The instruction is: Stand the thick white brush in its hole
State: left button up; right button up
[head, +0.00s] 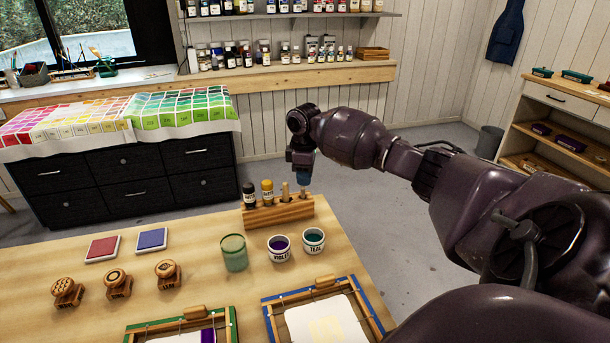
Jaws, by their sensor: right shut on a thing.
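My right gripper (303,176) is above the right end of the wooden holder block (272,215), at the far edge of the table, pointing down. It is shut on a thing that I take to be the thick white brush. The brush is mostly hidden by the gripper, and a narrow pale part (303,193) shows just below the fingers, close to the block's top. I cannot tell whether it is inside a hole. Another light wooden handle (285,190) stands upright in the block just left of it. My left gripper is not in view.
Stamps, ink pads and two frames lie nearer. Open floor lies right of the table.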

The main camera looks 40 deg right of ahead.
jog(key=shift+f, duration=2.1)
dwell(1.5)
jog(key=o, duration=0.8)
jog(key=shift+o, duration=0.2)
notch_tip(320, 180, up, 11)
jog(key=shift+f+p, duration=0.1)
jog(key=shift+p, duration=0.8)
jog(key=shift+s, duration=0.1)
